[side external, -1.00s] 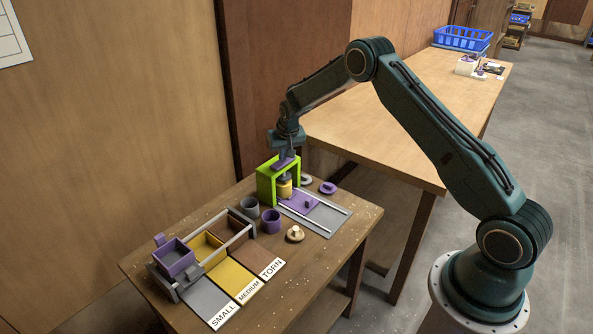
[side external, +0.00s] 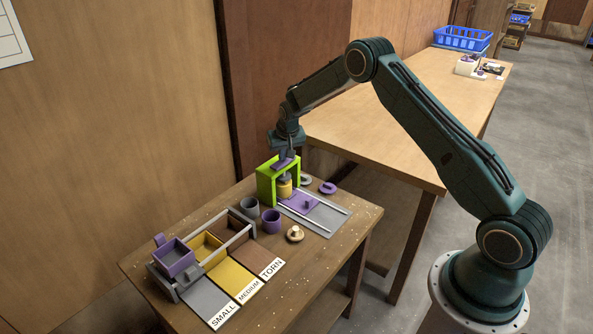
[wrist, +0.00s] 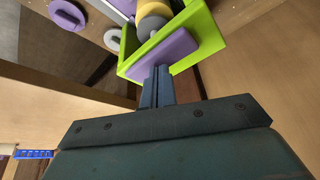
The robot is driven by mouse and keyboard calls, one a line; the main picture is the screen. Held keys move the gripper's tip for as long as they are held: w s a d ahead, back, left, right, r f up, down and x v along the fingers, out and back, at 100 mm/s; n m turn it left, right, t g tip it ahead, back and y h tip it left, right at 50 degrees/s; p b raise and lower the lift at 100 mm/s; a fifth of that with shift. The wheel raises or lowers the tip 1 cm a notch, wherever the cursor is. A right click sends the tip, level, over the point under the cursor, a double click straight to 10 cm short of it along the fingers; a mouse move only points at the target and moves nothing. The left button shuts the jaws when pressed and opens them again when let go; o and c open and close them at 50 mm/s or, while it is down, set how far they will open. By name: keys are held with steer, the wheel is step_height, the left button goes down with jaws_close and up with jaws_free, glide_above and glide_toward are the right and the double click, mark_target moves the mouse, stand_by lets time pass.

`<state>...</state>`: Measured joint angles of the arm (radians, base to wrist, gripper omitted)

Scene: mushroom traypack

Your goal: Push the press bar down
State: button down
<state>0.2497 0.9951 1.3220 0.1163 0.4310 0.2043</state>
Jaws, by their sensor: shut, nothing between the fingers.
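The green press frame (side external: 264,185) stands at the back right of the small table. Its purple press bar (side external: 281,163) lies at the top of the frame and also shows in the wrist view (wrist: 172,50). A yellow cup (side external: 285,189) sits inside the frame under a grey ram (side external: 285,177). My gripper (side external: 288,155) points down at the bar from above, shut and empty. In the wrist view my fingertips (wrist: 160,72) meet the edge of the bar in the picture; I cannot tell whether they touch it.
A purple slide plate (side external: 298,203) lies on grey rails before the press. A purple cup (side external: 271,222), a grey cup (side external: 249,207) and a mushroom (side external: 295,234) stand nearby. Purple (side external: 328,188) and grey lids lie behind. Sorting bins (side external: 178,259) stand at left.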

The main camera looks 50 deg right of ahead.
steer(key=shift+s+f, duration=0.1)
steer(key=shift+f, duration=0.1)
steer(key=shift+r, duration=3.6)
steer(key=shift+r, duration=0.1)
step_height(320, 180, up, 14)
steer(key=n, duration=0.2)
glide_above(283, 162)
steer(key=s+a, duration=0.6)
steer(key=s, duration=0.2)
steer(key=s+a+r+t+y, duration=0.1)
steer(key=s+a+r, duration=0.5)
steer(key=s+r, duration=0.3)
steer(key=s+a+n, duration=0.2)
steer(key=s+a, duration=0.1)
steer(key=s, duration=1)
steer(key=s+a+f+n+y, duration=0.1)
steer(key=s+a+n, duration=0.1)
steer(key=s, duration=1.2)
steer(key=shift+a+f+t, duration=0.3)
steer(key=shift+a, duration=0.35)
